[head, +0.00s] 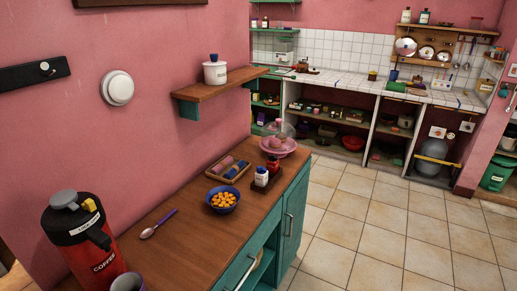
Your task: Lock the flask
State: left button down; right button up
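The flask (92,238) is a red and black coffee flask with a grey knob (64,197) on its black top. It stands upright at the near left end of the wooden counter. The lower part of the flask is cut off by the bottom of the picture. Neither of my grippers is in the head view.
A cup (128,283) stands close beside the flask at the bottom edge. A spoon (158,223), a blue bowl of orange pieces (223,200), a wooden tray and two small bottles lie farther along the counter (180,252). A wall shelf (215,84) holds a white pot. Tiled floor is clear at right.

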aim_at(89, 205)
jog(key=u, duration=1.35)
jog(key=i+l, duration=0.1)
jog(key=l, duration=0.2)
